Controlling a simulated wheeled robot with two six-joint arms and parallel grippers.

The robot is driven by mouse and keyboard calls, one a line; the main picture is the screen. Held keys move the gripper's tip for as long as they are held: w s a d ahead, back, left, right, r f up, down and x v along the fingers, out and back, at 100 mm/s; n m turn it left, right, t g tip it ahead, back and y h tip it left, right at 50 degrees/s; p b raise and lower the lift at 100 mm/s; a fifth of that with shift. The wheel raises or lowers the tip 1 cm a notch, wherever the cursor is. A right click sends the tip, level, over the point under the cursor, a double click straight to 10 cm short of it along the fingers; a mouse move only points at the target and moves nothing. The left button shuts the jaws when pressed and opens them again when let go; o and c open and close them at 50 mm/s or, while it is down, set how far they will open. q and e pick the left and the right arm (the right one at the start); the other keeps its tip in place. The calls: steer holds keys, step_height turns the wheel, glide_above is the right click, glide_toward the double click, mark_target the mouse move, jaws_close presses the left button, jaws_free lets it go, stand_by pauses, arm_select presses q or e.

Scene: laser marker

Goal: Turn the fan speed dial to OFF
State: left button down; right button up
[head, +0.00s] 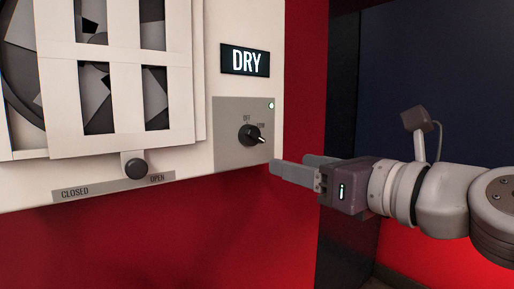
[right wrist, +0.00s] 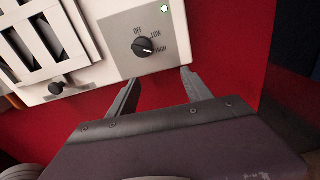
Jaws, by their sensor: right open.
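The fan speed dial (head: 250,135) is a black round knob on a grey plate (head: 228,152) at the right of the white machine. It also shows in the right wrist view (right wrist: 142,46), with OFF, LOW and HIGH labels around it. Its white pointer mark points toward HIGH, at the lower right. My right gripper (head: 290,166) is open and empty, to the lower right of the dial and apart from it. In the right wrist view its two fingers (right wrist: 160,90) point up toward the plate, below the dial. My left gripper is not in view.
A lit DRY sign (head: 245,60) is above the dial. A small green light (head: 271,105) is on the plate's corner. A louvred fan vent (head: 110,80) is at left, with a black slider knob (head: 136,168) on a CLOSED/OPEN strip (head: 113,187) below. A red wall (head: 305,70) is behind.

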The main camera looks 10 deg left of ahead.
steer(key=p, duration=0.1)
glide_toward(257, 138)
steer(key=shift+n+y, duration=0.4)
steer(key=p+x, duration=0.3)
steer(key=x, duration=0.5)
steer(key=shift+w+a+f+p, duration=0.15)
steer(key=shift+w+a+p, duration=0.1)
steer(key=shift+w+p, duration=0.1)
steer(key=shift+w+a+f, duration=0.1)
steer(key=shift+w+a, duration=0.2)
steer(key=shift+a, duration=0.05)
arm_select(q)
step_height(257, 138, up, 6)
arm_select(e)
steer(key=shift+d, duration=0.1)
jaws_close()
